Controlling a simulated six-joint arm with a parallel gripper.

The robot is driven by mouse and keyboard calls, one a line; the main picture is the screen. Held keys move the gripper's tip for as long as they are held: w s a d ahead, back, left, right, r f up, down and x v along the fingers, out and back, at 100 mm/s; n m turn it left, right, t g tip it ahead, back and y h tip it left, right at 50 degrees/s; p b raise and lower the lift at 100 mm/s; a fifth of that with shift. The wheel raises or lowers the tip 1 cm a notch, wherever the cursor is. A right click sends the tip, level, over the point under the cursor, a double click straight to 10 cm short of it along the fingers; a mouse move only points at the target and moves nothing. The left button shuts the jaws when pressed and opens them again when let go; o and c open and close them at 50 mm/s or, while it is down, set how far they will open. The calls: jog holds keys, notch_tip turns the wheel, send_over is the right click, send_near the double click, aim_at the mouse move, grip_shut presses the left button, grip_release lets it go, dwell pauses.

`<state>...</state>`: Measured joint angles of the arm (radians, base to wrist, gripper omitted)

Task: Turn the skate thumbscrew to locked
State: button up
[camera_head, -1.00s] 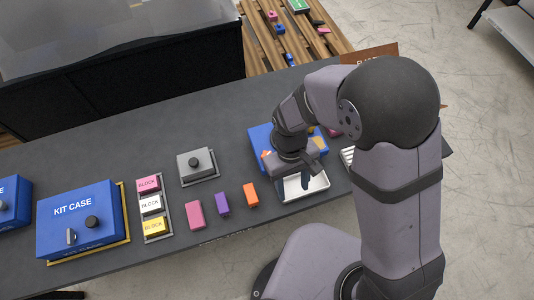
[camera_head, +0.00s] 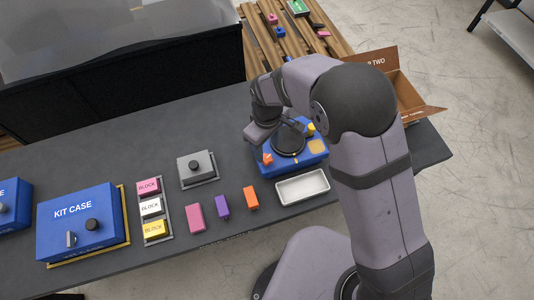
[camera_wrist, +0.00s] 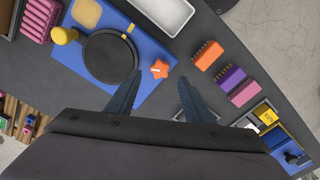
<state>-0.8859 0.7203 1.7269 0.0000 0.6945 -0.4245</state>
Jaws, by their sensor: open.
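A blue fixture (camera_head: 262,140) on the dark bench carries a round black disc (camera_head: 288,142), an orange star-shaped thumbscrew (camera_head: 267,159) at its front left corner and a yellow knob (camera_head: 310,129). In the wrist view the orange thumbscrew (camera_wrist: 159,69) lies just past the gap between my fingertips, apart from both fingers. A small pale mark shows on it. The disc (camera_wrist: 111,56) and the yellow knob (camera_wrist: 65,36) are to its left there. My gripper (camera_wrist: 161,80) is open and empty, above the fixture. In the head view its fingers are mostly hidden by my wrist.
A white tray (camera_head: 302,187) is in front of the fixture. Orange (camera_head: 251,197), purple (camera_head: 222,206) and pink (camera_head: 195,218) blocks stand to its left. A grey box with a black knob (camera_head: 194,165) is farther left. An open carton (camera_head: 400,100) is at the right.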

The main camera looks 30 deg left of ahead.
aim_at(267, 158)
jog(key=shift+f+p, duration=0.35)
jog(key=shift+f, duration=2.4)
jog(key=shift+c, duration=0.6)
jog(key=c, duration=0.9)
